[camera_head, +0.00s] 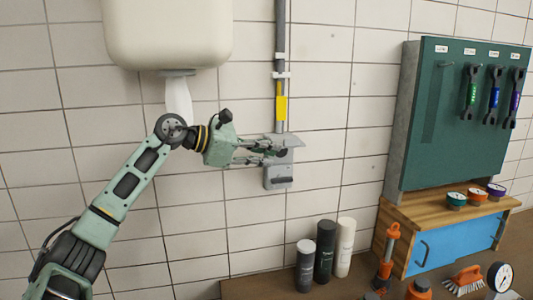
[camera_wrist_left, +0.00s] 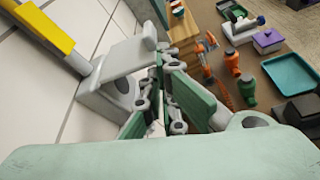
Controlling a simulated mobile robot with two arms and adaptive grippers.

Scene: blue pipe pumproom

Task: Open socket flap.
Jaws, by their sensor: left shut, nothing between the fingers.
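The grey socket box (camera_head: 279,180) is fixed to the tiled wall at the lower end of a vertical conduit. Its flap (camera_head: 288,141) stands raised, sticking out from the top of the box. In the left wrist view the flap (camera_wrist_left: 124,60) juts out from the box, and a dark round opening (camera_wrist_left: 122,85) shows beneath it. My left gripper (camera_head: 281,153) is shut and empty, its fingertips just under the raised flap and in front of the box. I cannot tell whether they touch the flap. My right gripper is not in view.
A yellow band (camera_head: 281,107) marks the conduit above. A white dispenser (camera_head: 167,32) hangs above my left arm. A green tool panel (camera_head: 460,120) stands at right. Several bottles, including a black one (camera_head: 325,252), stand on the bench below. The wall beside the box is clear.

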